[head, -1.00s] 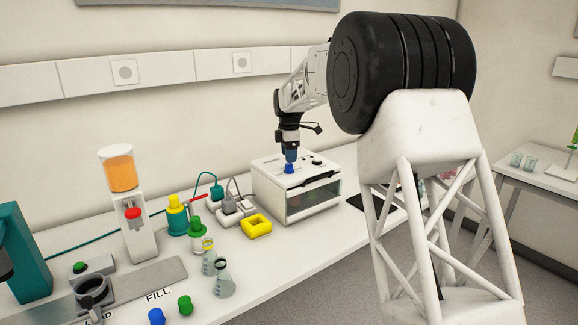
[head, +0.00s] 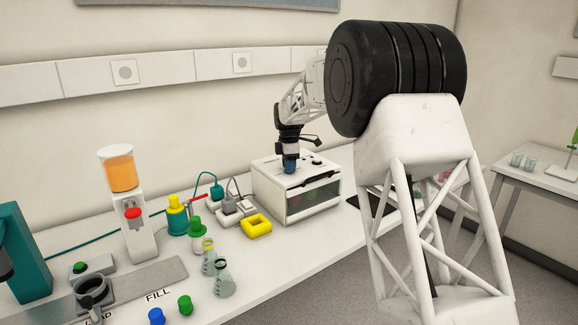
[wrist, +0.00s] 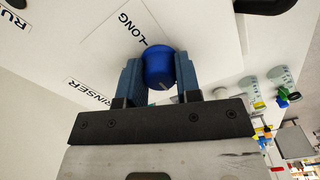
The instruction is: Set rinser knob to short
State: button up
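The rinser (head: 312,185) is a white box with a dark front window on the bench in the head view. Its blue knob (wrist: 159,65) sits on top, with the word LONG (wrist: 132,33) beside it in the wrist view. My gripper (wrist: 160,70) has come down over the knob (head: 290,168), with one blue-grey finger on each side of it. The fingers look very near the knob's sides; I cannot tell whether they press on it. A small pale mark shows on the knob's lower edge. No SHORT label is visible.
Flasks (head: 224,283) stand nearer the front. A dark handle (wrist: 265,5) lies at the wrist view's top edge.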

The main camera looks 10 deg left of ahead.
jog(key=shift+c, duration=1.4)
jog(key=shift+m, duration=0.4)
jog(key=m, duration=0.3)
jog(key=shift+m, duration=0.4)
jog(key=m, duration=0.3)
jog(key=shift+m, duration=0.3)
jog(key=m, duration=0.9)
jog(key=shift+m, duration=0.4)
